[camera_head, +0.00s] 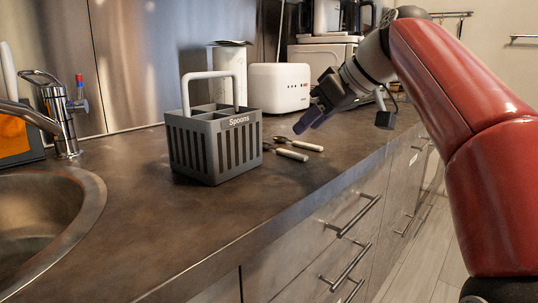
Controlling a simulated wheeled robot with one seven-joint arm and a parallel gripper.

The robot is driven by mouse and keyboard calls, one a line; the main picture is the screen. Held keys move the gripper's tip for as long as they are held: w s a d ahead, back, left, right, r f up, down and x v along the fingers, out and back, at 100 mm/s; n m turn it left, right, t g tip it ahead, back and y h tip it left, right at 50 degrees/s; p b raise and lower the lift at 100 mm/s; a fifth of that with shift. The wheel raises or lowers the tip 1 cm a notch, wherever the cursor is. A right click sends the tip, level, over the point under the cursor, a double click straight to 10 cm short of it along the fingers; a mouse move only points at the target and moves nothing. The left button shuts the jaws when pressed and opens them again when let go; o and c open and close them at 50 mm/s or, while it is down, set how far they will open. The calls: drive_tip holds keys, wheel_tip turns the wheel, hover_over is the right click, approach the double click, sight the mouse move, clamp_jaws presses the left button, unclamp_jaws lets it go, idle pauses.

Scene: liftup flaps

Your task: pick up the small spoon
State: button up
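Two utensils with pale handles and dark heads lie side by side on the counter, right of the caddy. The nearer one (291,154) lies close to the caddy's right side. The farther one (307,145) lies a little behind and to the right. I cannot tell which is the small spoon. My gripper (306,123) hangs above and slightly behind them, tilted down to the left, apart from both. Its bluish fingers overlap in this view, so their opening is unclear. No object shows between them.
A grey caddy (212,153) marked "Spoons", with a tall handle, stands left of the utensils. A white toaster (279,88) stands behind. A sink (50,215) and faucet (62,120) are at left. The counter (200,225) is clear in front.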

sight(281, 149)
drive_tip(key=x, duration=0.2)
drive_tip(key=b+x, duration=0.1)
drive_tip(key=x, duration=0.4)
drive_tip(key=shift+s+a+f, duration=0.15)
drive_tip(key=shift+s+a, duration=0.15)
drive_tip(key=shift+a, duration=0.05)
clamp_jaws()
